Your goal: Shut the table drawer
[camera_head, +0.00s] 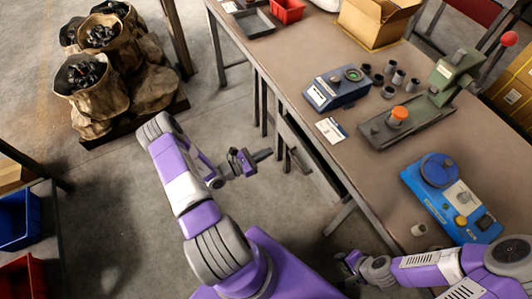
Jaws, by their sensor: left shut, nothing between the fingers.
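The table drawer (312,163) shows as a grey panel under the near left edge of the brown-topped worktable (300,75). It juts a little out from below the tabletop, and how far it is open is hard to tell. My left gripper (266,155) is shut and empty, just to the left of the drawer's front, with its fingers pointing toward it. I cannot tell whether they touch. My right gripper (347,262) is low near the table's front leg, small and partly dark; its fingers are unclear.
On the tabletop are a blue scale (337,88), a green press (425,100) with a red knob, a blue device (450,195), several small cylinders and a cardboard box (375,22). Sacks (92,85) stand on a pallet at left.

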